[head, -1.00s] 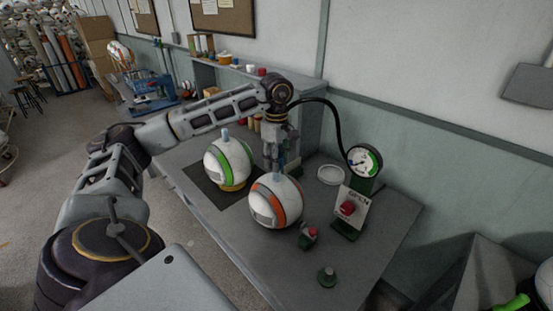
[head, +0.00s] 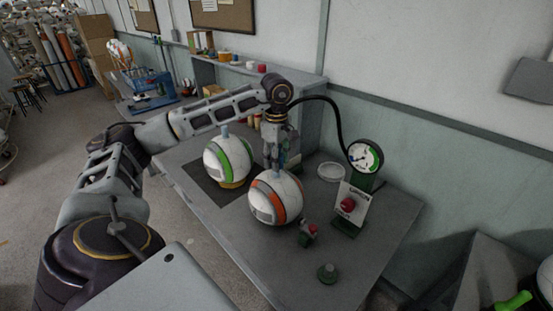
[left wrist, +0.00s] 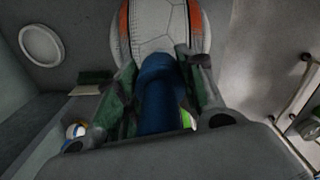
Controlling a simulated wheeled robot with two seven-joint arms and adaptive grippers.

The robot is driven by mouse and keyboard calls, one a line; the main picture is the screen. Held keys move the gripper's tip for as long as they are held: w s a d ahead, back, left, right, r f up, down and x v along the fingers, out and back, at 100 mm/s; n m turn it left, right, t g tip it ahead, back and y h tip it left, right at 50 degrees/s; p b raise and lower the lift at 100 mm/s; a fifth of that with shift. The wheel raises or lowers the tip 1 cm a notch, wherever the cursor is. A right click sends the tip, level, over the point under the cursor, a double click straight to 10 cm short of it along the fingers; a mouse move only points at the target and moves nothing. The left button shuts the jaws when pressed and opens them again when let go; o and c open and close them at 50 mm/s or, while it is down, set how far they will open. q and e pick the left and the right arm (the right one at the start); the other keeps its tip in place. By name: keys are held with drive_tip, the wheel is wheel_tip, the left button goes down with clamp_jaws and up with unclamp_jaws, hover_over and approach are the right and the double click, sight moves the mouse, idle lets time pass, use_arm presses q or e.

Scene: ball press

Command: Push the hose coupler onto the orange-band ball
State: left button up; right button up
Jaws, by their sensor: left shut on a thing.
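The white orange-band ball (head: 275,198) sits on the table (head: 215,215) in the head view. It also shows at the top of the left wrist view (left wrist: 160,32). My right gripper is not in view.
A green-band ball (head: 228,160) stands just left, on a dark mat (head: 205,185). A black hose (head: 335,115) arcs to the gauge. Small parts lie in front.

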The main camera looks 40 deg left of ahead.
use_arm(q)
drive_tip(key=shift+f+b, duration=0.75)
drive_tip(key=shift+f, duration=0.4)
idle(0.4)
drive_tip(key=o, duration=1.1)
drive_tip(key=shift+r, duration=0.2)
drive_tip(key=shift+r, duration=5.75)
drive_tip(key=shift+r, duration=0.15)
wheel_tip(320, 180, up, 9)
drive_tip(key=p, duration=0.9)
drive_tip(key=shift+r+p, duration=0.55)
